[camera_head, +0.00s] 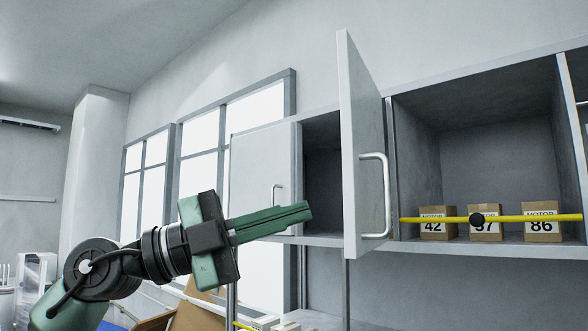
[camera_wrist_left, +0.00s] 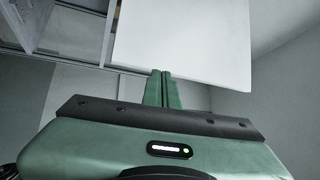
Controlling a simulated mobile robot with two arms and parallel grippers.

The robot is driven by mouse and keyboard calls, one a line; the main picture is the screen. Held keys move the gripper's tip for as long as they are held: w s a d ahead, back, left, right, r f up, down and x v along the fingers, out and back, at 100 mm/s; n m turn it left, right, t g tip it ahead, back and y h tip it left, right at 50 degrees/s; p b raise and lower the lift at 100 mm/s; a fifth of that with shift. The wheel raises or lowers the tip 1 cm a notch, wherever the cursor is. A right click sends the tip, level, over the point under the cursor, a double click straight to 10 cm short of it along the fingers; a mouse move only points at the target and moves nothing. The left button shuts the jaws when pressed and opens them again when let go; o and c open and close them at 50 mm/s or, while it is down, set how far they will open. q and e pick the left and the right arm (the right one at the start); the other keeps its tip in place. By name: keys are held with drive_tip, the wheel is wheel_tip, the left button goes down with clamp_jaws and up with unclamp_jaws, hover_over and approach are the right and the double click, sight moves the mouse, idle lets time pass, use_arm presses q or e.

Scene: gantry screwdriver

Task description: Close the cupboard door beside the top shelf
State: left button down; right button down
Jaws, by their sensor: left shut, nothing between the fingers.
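The cupboard door (camera_head: 363,150) beside the top shelf stands swung open toward me in the head view, with a white bar handle (camera_head: 386,195) on its right face. It fills the upper middle of the left wrist view (camera_wrist_left: 185,40) as a pale panel. The dark cupboard opening (camera_head: 322,170) shows to its left. The top shelf (camera_head: 480,245) is to its right. My left gripper (camera_head: 308,211) has its green fingers shut and empty, pointing right toward the door. In the left wrist view the fingertips (camera_wrist_left: 163,74) overlap the door's lower edge; contact cannot be told. My right gripper is not visible.
Boxes marked 42 (camera_head: 437,224), 37 (camera_head: 485,224) and 86 (camera_head: 541,224) stand on the shelf behind a yellow bar (camera_head: 520,218) with a black knob. A shut cupboard door (camera_head: 258,170) is left of the opening. Cardboard (camera_head: 195,312) lies below my arm.

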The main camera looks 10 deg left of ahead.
use_arm(q)
drive_tip(key=s+a+r+n+t+y, duration=0.1)
drive_tip(key=s+a+r+t+y, duration=0.2)
drive_tip(key=s+a+r+y, duration=0.25)
drive_tip(key=w+d+p, duration=0.6)
drive_tip(key=w+p, duration=0.2)
drive_tip(key=shift+w+t, duration=0.2)
drive_tip(key=shift+t, duration=0.2)
drive_tip(key=shift+w+a+r, duration=0.1)
drive_tip(key=shift+a, duration=0.2)
drive_tip(key=shift+d, duration=0.1)
idle(1.2)
